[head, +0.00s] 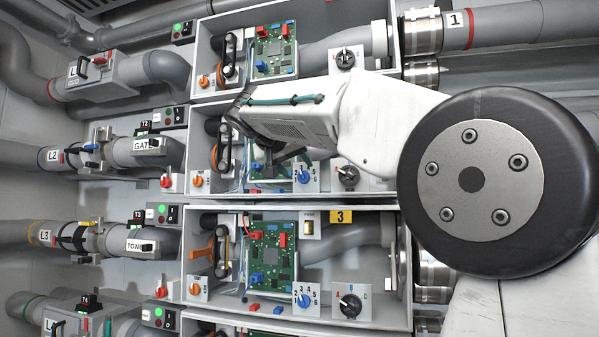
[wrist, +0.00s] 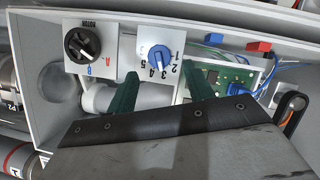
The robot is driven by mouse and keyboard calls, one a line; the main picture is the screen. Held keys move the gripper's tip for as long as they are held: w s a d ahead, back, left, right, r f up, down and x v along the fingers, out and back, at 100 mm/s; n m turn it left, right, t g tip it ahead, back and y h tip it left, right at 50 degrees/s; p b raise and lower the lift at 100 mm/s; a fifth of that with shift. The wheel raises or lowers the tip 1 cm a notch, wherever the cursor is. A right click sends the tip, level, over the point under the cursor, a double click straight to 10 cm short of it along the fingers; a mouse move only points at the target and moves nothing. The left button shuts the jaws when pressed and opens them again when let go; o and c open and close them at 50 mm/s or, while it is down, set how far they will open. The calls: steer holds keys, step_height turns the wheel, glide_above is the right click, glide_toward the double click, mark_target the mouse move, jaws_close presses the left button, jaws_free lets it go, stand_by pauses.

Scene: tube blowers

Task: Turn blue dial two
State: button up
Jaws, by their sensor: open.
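The blue dial of the second box (head: 303,176) sits on a white plate with numbers around it, just right of my gripper (head: 285,165) in the head view. In the wrist view the blue dial (wrist: 160,56) appears upside down, with its numbers inverted. My gripper's two green fingers (wrist: 160,75) are open. Their tips point toward the dial plate, one to the left and one to the right below the dial. Nothing is between them. They look short of the knob, but I cannot tell the exact gap in depth. My arm hides part of the second box in the head view.
A black dial (wrist: 83,43) sits beside the blue one. A green circuit board (wrist: 232,78) with red and blue connectors and wires is on the other side. The box wall (wrist: 40,115) borders the space. The third box below has its own blue dial (head: 304,300).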

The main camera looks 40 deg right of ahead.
mark_target(301, 172)
steer(key=shift+x, duration=1.75)
steer(key=shift+c, duration=0.3)
steer(key=c, duration=0.9)
steer(key=shift+a+f, duration=0.1)
steer(key=shift+a, duration=0.25)
steer(key=shift+d, duration=0.25)
